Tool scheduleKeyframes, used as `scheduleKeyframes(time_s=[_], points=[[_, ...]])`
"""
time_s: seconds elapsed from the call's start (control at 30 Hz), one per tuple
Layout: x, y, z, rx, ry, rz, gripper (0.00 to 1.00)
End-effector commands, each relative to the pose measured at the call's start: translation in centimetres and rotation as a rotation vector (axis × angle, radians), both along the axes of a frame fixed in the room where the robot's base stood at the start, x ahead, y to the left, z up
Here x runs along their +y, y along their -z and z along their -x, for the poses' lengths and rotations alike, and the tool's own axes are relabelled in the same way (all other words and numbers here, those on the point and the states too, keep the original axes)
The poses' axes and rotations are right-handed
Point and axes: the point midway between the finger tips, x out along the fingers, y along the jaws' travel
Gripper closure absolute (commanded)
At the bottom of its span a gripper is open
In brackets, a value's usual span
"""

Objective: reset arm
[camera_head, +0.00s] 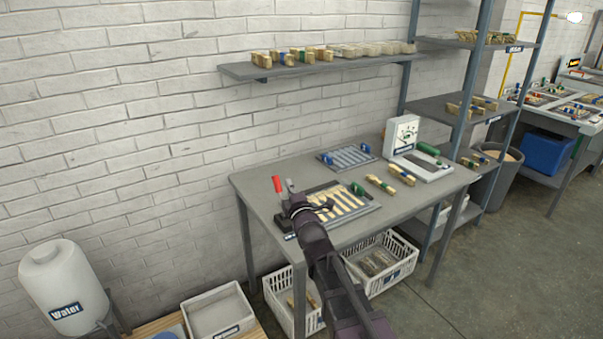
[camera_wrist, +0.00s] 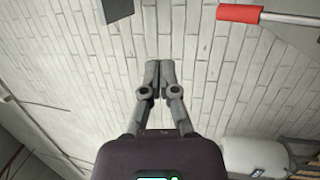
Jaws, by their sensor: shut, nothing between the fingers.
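My arm reaches forward from the lower middle of the head view to the left part of the grey work table (camera_head: 258,188). My gripper (camera_wrist: 159,64) shows in the wrist view with its two fingers together and nothing between them. In the wrist view it is set against the white brick wall. In the head view my gripper's fingertips are hard to make out near the tray. A press tray (camera_head: 372,207) with several wooden spoons lies under and beside my wrist.
A second slotted tray (camera_head: 346,157), spoon bundles (camera_head: 380,184) and a dial gauge (camera_head: 403,134) stand on the table. A wall shelf (camera_head: 300,68) hangs above. White crates (camera_head: 395,262) sit below. A water tank (camera_head: 62,285) stands at lower left. Floor at right is clear.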

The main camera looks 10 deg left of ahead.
Motion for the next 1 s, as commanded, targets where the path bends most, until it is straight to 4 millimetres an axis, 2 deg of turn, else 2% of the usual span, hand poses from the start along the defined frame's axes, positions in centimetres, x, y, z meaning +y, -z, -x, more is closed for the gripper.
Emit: scheduleKeyframes(time_s=[0.17, 0.27, 0.37, 0.57, 0.77, 1.0], points=[[-1.4, 0.4, -0.5, 0.064, 0.026, -0.015, 1.00], [-3.2, 1.0, -1.1, 0.145, 0.059, -0.037, 1.00], [-5.6, 1.9, -1.6, 0.259, 0.108, -0.071, 1.00], [-11.6, 4.5, -2.1, 0.537, 0.246, -0.176, 1.00], [-17.7, 7.1, -1.0, 0.810, 0.409, -0.306, 1.00], [-24.2, 9.7, 2.4, 1.115, 0.632, -0.479, 1.00]])
